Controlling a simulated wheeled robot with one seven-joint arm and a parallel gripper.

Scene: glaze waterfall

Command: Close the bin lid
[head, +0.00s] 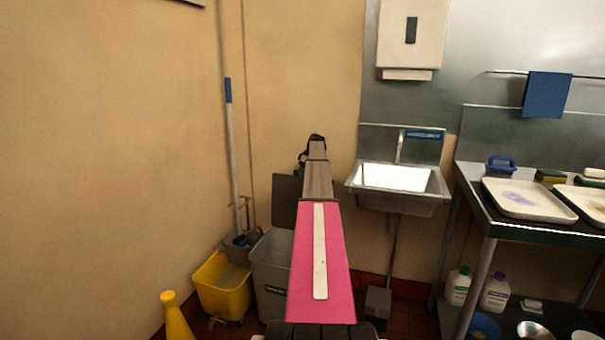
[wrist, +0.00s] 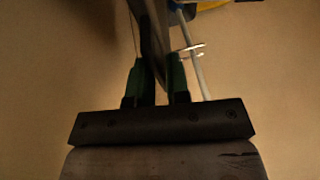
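The grey bin (head: 270,275) stands on the floor by the wall, partly hidden behind my arm. Its dark grey lid (head: 286,192) stands raised at the back of the bin, with its right part hidden by my arm. My gripper (head: 304,163) is close to the lid's top edge in the head view. In the wrist view, my gripper's two green fingers (wrist: 161,80) stand a small gap apart, with a dark thin panel (wrist: 154,40), likely the lid, running edge-on between them. I cannot tell whether both fingers touch it.
A yellow mop bucket (head: 222,285) with a mop (head: 232,150) stands left of the bin. A yellow cone (head: 176,318) is nearer at left. A wall sink (head: 398,185) and a steel table (head: 535,230) with trays are to the right.

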